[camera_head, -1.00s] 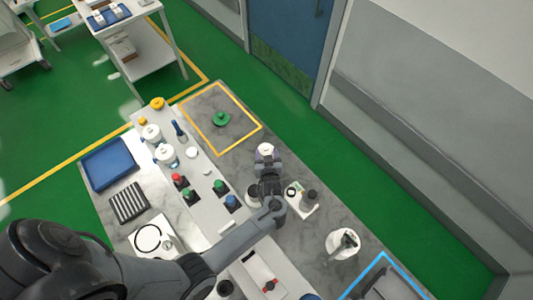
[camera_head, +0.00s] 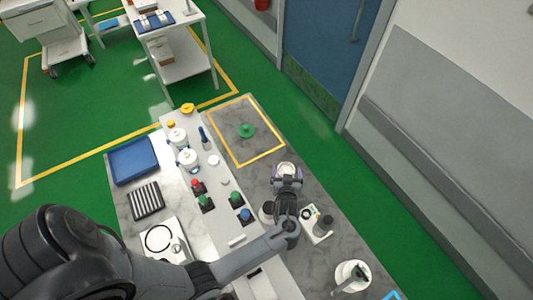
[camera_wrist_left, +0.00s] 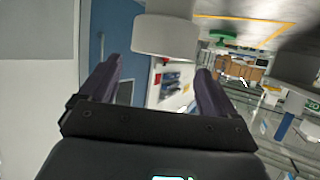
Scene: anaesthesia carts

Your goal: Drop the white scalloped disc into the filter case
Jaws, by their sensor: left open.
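My left gripper (camera_head: 287,172) is open in the head view. Its purple fingers stand on either side of a white round piece (camera_head: 286,167) on the right part of the counter. In the left wrist view the open fingers (camera_wrist_left: 155,85) show with a white cylindrical body (camera_wrist_left: 166,36) between and beyond them. I cannot tell whether this is the filter case, or whether the scalloped disc is in it. No scalloped edge is clear anywhere. A small white round piece (camera_head: 214,160) lies left of the gripper. My right gripper is not in view.
Coloured buttons (camera_head: 204,202), white jars (camera_head: 187,159) and a blue tray (camera_head: 134,161) stand to the left.

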